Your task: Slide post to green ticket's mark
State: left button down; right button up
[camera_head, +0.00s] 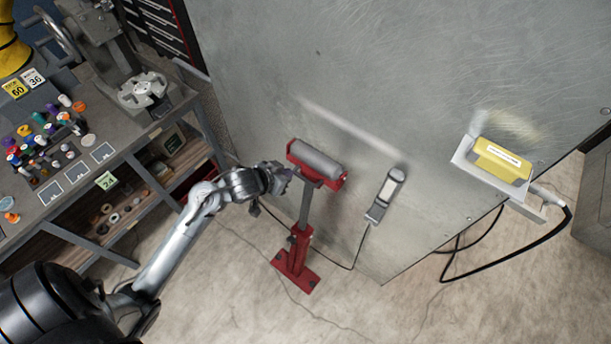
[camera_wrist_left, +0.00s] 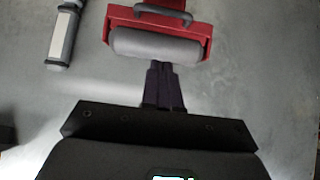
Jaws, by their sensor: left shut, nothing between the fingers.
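The post is a red roller stand (camera_head: 303,232) with a grey roller (camera_head: 315,159) in a red cradle on top; it stands upright on the floor before the metal panel. The red cradle (camera_wrist_left: 197,35) and its handle also show in the left wrist view. Contact cannot be told. No floor mark is clear.
A grey handheld device (camera_head: 386,196) with a cable is at the panel, right of the stand. A yellow box (camera_head: 502,160) sits on a bracket farther right. The bench (camera_head: 150,135) at left holds a vise and small bottles. Floor in front is open.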

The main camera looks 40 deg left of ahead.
pick_arm(q)
send_over(301, 177)
jog(key=s+d, duration=0.1)
jog(key=s, duration=0.1)
notch_tip(301, 177, down, 6)
jog(key=f, duration=0.3)
jog(key=shift+w+p, duration=0.2)
jog(key=shift+p, duration=0.15)
jog(key=shift+f, duration=0.65)
pick_arm(e)
jog(key=shift+r, duration=0.35)
pick_arm(q)
jog(key=shift+w+d+f, duration=0.1)
pick_arm(e)
jog(key=shift+f, duration=0.1)
